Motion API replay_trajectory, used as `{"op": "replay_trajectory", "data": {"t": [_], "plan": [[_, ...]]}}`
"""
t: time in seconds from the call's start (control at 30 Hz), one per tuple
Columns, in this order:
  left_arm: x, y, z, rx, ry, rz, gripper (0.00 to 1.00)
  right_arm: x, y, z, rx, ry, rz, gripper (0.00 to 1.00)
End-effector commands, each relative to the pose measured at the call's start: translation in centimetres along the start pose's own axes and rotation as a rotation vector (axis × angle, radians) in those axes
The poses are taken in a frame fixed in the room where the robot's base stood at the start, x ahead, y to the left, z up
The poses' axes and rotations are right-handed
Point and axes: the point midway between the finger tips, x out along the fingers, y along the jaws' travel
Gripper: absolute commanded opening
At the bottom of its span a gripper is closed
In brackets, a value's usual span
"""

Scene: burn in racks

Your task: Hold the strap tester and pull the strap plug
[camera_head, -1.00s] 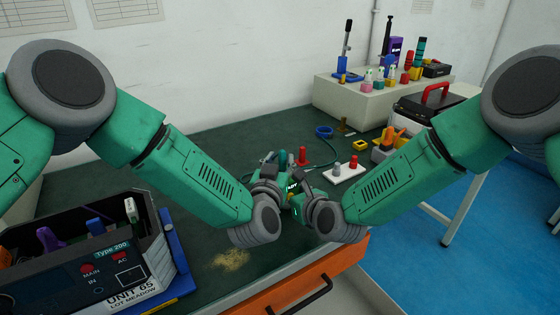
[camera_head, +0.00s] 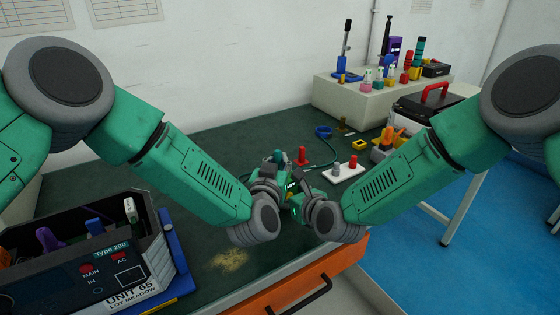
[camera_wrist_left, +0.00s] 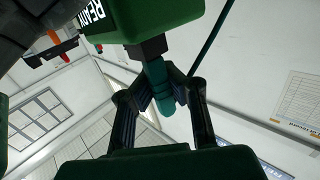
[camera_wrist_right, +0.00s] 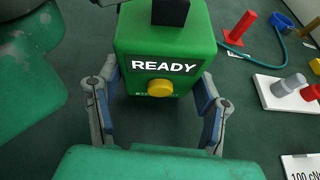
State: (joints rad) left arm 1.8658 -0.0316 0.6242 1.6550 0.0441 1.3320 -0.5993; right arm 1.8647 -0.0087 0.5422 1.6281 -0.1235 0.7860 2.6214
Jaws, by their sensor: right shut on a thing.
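The strap tester (camera_wrist_right: 165,40) is a green box with a white "READY" display and a yellow button on its face. My right gripper (camera_wrist_right: 160,105) has its fingers on both sides of the box and is shut on it. In the left wrist view the tester (camera_wrist_left: 150,18) has a dark socket underneath, and the teal strap plug (camera_wrist_left: 159,85) points out of it. The fingers of my left gripper (camera_wrist_left: 160,95) are on both sides of the plug; firm contact is unclear. In the head view both grippers meet at the tester (camera_head: 293,187), which they partly hide.
A white block with a grey and a red peg (camera_head: 345,170) and a red post (camera_head: 302,156) stand just behind the grippers. A dark unit box (camera_head: 125,270) fills the left front. A grey shelf (camera_head: 365,100) with bottles and tools stands at the back right.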

Motion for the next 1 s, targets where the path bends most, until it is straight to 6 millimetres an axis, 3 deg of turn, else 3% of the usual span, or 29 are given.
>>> {"op": "replay_trajectory", "data": {"t": [0.1,1.0], "plan": [[0.0,-0.3,-0.2,0.002,0.002,-0.007,0.00,0.0,-0.8,-0.1,0.007,0.000,-0.015,0.26],[-0.1,0.0,-1.1,0.000,0.002,0.001,0.00,0.0,-0.3,0.0,0.002,0.000,-0.006,0.26]]}}
